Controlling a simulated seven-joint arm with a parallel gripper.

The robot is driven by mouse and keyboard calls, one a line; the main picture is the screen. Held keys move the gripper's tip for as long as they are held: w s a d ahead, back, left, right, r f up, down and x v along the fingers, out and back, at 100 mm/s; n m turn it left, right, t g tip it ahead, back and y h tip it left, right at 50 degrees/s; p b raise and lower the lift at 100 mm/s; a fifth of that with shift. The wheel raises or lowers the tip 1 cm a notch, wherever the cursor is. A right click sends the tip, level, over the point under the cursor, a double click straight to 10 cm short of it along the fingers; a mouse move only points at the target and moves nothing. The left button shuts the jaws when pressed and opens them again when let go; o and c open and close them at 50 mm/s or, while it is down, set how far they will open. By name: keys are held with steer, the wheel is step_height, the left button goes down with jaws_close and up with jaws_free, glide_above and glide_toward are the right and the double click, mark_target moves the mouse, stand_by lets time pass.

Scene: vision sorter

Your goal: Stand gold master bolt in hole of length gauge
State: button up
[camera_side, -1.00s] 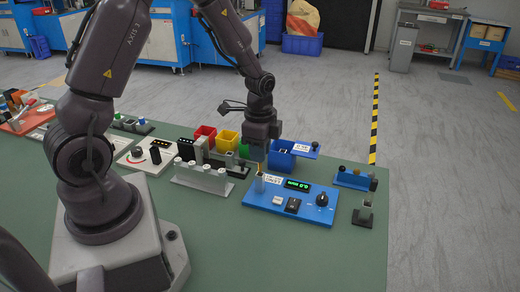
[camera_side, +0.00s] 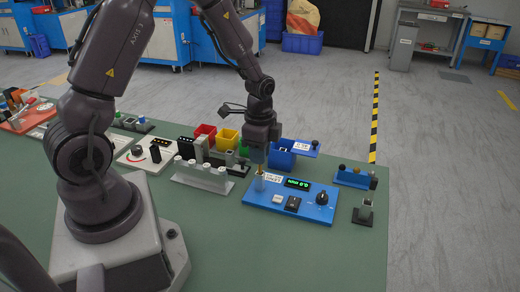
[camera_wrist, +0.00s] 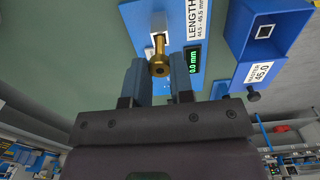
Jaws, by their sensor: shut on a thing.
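The length gauge (camera_side: 262,199) is a blue box with a lit green display, a black knob and buttons. Its display (camera_wrist: 194,60) reads 0.0 mm in the wrist view. My gripper (camera_side: 259,164) is directly above that post. It is shut on the gold master bolt (camera_wrist: 159,66), whose round head faces the wrist camera and whose shank points toward the gauge. The bolt looks upright over the post. I cannot tell whether its tip is inside the hole.
A blue bin (camera_side: 281,158) with a labelled plate (camera_side: 307,149) stands behind the gauge. A white rack (camera_side: 202,180) is to the left. The front of the green table is clear.

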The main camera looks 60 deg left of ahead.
steer(key=shift+f, duration=1.25)
steer(key=o, duration=1.3)
steer(key=shift+r, duration=0.15)
steer(key=shift+r, duration=3.9)
